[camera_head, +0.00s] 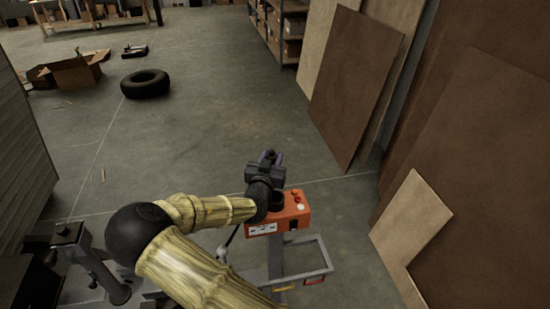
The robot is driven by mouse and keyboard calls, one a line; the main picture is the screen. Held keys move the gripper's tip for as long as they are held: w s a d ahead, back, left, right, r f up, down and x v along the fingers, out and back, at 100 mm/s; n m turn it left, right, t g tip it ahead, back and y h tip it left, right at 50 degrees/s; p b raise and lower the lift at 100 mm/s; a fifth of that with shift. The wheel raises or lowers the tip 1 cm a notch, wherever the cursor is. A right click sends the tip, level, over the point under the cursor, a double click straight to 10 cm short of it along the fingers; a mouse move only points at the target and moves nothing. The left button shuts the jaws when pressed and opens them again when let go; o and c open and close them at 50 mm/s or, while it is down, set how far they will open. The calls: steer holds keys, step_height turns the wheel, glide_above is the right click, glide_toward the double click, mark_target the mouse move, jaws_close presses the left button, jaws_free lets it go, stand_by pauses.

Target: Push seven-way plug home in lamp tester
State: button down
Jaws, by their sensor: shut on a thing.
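The lamp tester (294,222) is an orange box with a white label on its front and red buttons on top. It stands on a grey metal stand at the lower middle. My gripper (271,157) is just beyond and above the tester's left side, its fingers pointing away from the camera. It is shut on a small dark thing, which I take to be the seven-way plug (269,154). The plug's details are too small to make out. My wrist and arm cover part of the tester's left side, and I cannot see the plug's fit in any socket.
The grey stand frame (322,262) reaches out right of the tester. Brown and pale panels (356,80) lean along the right. A tyre (146,83) and open cardboard box (78,72) lie far left. The grey floor beyond the gripper is clear.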

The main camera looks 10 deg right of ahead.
steer(key=shift+d+f+b, duration=0.2)
steer(key=shift+f+b, duration=0.25)
steer(key=shift+f, duration=0.2)
steer(key=shift+d+f+b, duration=0.2)
steer(key=shift+f+b, duration=0.25)
steer(key=shift+f, duration=0.15)
steer(key=shift+w+f+b, duration=0.15)
steer(key=shift+f+b, duration=0.45)
steer(key=shift+f, duration=0.15)
steer(key=shift+w+f+b, duration=0.15)
steer(key=shift+f+b, duration=0.45)
steer(key=shift+f, duration=0.2)
steer(key=shift+s+d, duration=0.1)
steer(key=shift+d, duration=0.15)
steer(key=shift+a, duration=0.4)
steer(key=shift+s, duration=0.1)
steer(key=shift+d, duration=0.2)
steer(key=shift+d, duration=0.15)
